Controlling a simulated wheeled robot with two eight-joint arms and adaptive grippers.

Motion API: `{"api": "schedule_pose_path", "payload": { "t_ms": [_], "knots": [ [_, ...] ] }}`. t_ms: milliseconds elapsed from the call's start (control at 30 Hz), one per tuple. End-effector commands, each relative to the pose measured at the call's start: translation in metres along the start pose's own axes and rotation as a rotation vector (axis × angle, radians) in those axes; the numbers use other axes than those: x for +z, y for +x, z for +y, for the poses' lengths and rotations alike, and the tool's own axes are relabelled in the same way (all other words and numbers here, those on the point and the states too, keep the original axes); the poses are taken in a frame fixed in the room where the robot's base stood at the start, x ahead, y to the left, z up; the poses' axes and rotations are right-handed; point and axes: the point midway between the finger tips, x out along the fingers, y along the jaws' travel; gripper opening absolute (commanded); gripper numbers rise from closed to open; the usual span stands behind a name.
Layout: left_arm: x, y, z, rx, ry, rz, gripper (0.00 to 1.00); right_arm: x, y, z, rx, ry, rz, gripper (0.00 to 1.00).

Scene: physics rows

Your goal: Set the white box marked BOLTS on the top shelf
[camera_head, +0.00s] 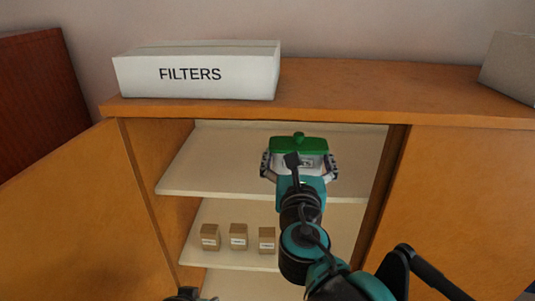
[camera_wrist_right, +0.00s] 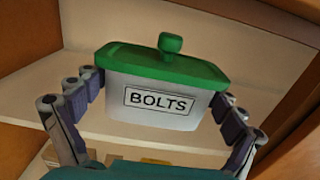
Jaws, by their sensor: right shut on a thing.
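The white box marked BOLTS (camera_wrist_right: 158,109) has a green lid with a round knob. It also shows at the cabinet opening in the head view (camera_head: 298,144). My right gripper (camera_head: 299,172) is shut on the box, with one finger at each side in the right wrist view (camera_wrist_right: 165,115). The box looks upright, at the level of the top shelf (camera_head: 205,176) inside the cabinet. The shelf's front edge passes below the box in the wrist view. I cannot tell whether the box touches the shelf. My left gripper is not clearly seen.
The top shelf is bare left of the box. Three small cardboard boxes (camera_head: 238,237) stand on the lower shelf (camera_head: 240,260). A white FILTERS box (camera_head: 195,74) and a grey box (camera_head: 511,66) stand on the cabinet top (camera_head: 370,88). The cabinet's side posts bound the opening.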

Motion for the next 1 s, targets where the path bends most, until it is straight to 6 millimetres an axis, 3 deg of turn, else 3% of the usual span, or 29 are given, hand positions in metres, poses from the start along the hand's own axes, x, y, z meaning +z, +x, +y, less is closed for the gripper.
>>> {"api": "schedule_pose_path", "payload": {
  "t_ms": [167, 400, 600, 833, 1000],
  "knots": [
    [-0.001, -0.002, 0.0, 0.0, 0.0, -0.001, 0.31, -0.012, 0.022, 0.005, -0.001, 0.0, 0.0, 0.56],
    [-0.005, -0.007, 0.0, 0.0, 0.0, -0.001, 0.31, -0.043, 0.073, 0.018, -0.001, -0.001, 0.0, 0.56],
    [-0.007, -0.01, 0.0, 0.0, 0.0, 0.0, 0.31, -0.063, 0.104, 0.026, 0.0, -0.001, 0.0, 0.56],
    [-0.008, -0.012, 0.0, 0.0, 0.0, 0.0, 0.31, -0.076, 0.113, 0.029, 0.0, 0.0, 0.0, 0.56],
    [-0.011, -0.015, 0.0, 0.0, 0.0, 0.0, 0.31, -0.1, 0.113, 0.029, 0.0, -0.001, 0.0, 0.56]
  ]
}}
